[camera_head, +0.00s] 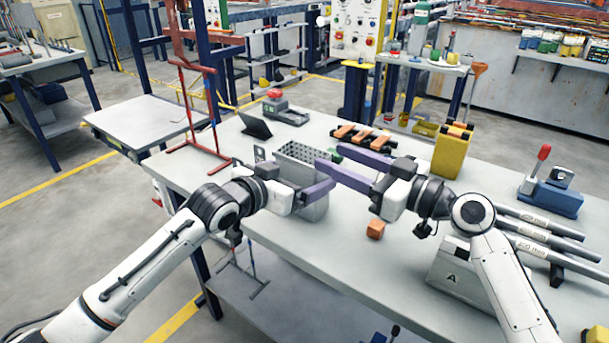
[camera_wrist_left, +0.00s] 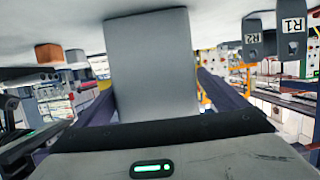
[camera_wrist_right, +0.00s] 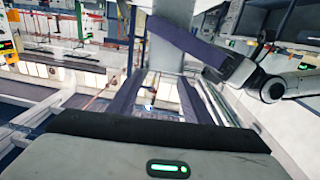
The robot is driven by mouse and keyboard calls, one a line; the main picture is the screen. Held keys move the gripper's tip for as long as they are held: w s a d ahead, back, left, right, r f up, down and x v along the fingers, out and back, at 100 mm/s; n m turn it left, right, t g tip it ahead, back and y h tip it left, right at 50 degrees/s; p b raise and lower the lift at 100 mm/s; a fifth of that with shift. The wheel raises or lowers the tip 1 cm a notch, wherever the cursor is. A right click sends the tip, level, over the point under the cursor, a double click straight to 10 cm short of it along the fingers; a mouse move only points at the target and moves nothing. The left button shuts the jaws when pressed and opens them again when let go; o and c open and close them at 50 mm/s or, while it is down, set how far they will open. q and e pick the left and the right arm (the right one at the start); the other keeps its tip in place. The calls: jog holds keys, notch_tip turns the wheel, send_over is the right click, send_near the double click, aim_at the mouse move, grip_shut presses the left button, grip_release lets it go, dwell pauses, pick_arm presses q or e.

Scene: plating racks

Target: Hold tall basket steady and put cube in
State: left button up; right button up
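The tall grey basket (camera_head: 315,209) stands upright on the table, its perforated upper part showing behind the grippers. My left gripper (camera_head: 322,189) has its purple fingers on both sides of it. In the left wrist view the basket's smooth grey wall (camera_wrist_left: 152,65) fills the space between the fingers, with no clear gap. The orange-brown cube (camera_head: 375,229) lies on the table right of the basket, below my right gripper; it also shows in the left wrist view (camera_wrist_left: 48,54). My right gripper (camera_head: 338,170) is open and empty above the table, its fingers pointing left toward the basket.
Behind stand a dark rack with orange pieces (camera_head: 362,137), a yellow container (camera_head: 453,151) and a red-buttoned box (camera_head: 287,109). A red frame stands at the left edge. A grey block marked A (camera_head: 462,276), pipes and a blue device lie right. The front table middle is clear.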

pick_arm(q)
jog(key=shift+o, duration=0.4)
jog(key=shift+s+d, duration=0.1)
jog(key=shift+s, duration=0.05)
pick_arm(e)
jog(key=shift+a+f, duration=0.1)
jog(key=shift+f, duration=0.2)
